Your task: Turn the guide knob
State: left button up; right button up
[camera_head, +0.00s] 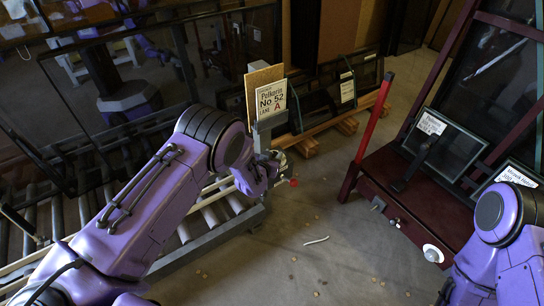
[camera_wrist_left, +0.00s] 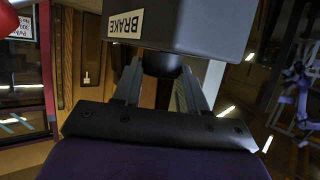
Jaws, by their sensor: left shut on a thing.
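My left gripper (camera_head: 276,165) is at the end of the roller stand, beside the post with the "No 52" sign. In the left wrist view my left gripper (camera_wrist_left: 162,78) has its two fingers on either side of a dark round knob (camera_wrist_left: 162,63), shut on it. The knob sits against a dark grey box (camera_wrist_left: 190,24) with an upside-down "BRAKE" label (camera_wrist_left: 126,22). I cannot tell from the pictures whether this is the guide knob. My right arm shows at the lower right, but its gripper is not in view.
The roller stand (camera_head: 215,236) runs along the left. A sign (camera_head: 271,100) rises behind my left gripper. A dark red frame stand (camera_head: 410,205) with a red post (camera_head: 372,120) and a white round knob (camera_head: 432,253) is at the right. Floor between them has small scraps.

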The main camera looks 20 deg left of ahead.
pick_arm(q)
jog(key=shift+s+d+f+n+y, duration=0.1)
jog(key=shift+d+f+n+y, duration=0.05)
jog(key=shift+n+y, duration=0.7)
jog(key=shift+y, duration=0.25)
jog(key=o, duration=0.8)
jog(key=p+v, duration=0.1)
jog(key=v, duration=0.9)
jog(key=shift+s+r+p, duration=0.25)
jog(key=shift+r+p, duration=0.05)
jog(key=shift+p, duration=0.05)
